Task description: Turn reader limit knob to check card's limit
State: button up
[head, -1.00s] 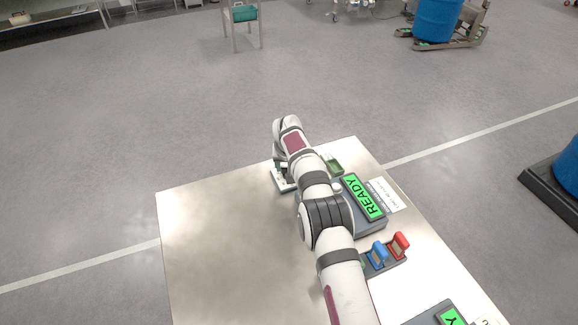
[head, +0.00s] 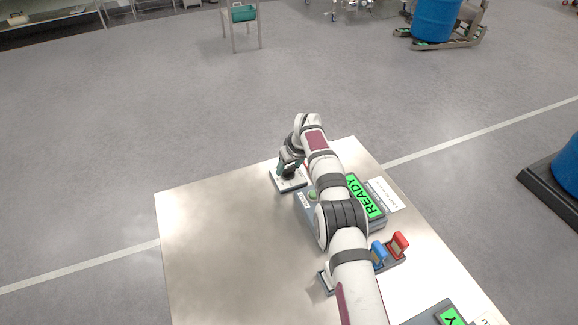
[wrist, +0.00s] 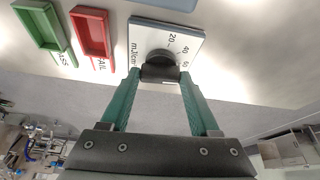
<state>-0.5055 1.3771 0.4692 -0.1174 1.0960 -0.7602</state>
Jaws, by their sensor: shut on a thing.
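The limit knob (wrist: 160,60) is black and round and sits on a white dial plate (wrist: 190,42) marked 20, 40, 60 and mJ/cm. My gripper (wrist: 161,74) has green fingers on either side of the knob and is shut on it. In the head view my gripper (head: 288,166) points down over the dial plate (head: 281,184) near the table's far edge. The reader (head: 368,199) has a green READY screen and is partly behind my arm. The knob's exact pointer setting cannot be read.
A green PASS tray (wrist: 43,30) and a red FAIL tray (wrist: 92,32) lie beside the dial plate. A blue upright piece (head: 378,252) and a red one (head: 398,244) stand right of my arm. The left part of the table (head: 220,250) is clear.

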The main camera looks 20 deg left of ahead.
dwell(0.3)
jog(key=o, duration=1.4)
jog(key=shift+c, duration=0.2)
jog(key=v, duration=1.5)
jog(key=shift+d+r, duration=0.15)
jog(key=shift+r, duration=0.25)
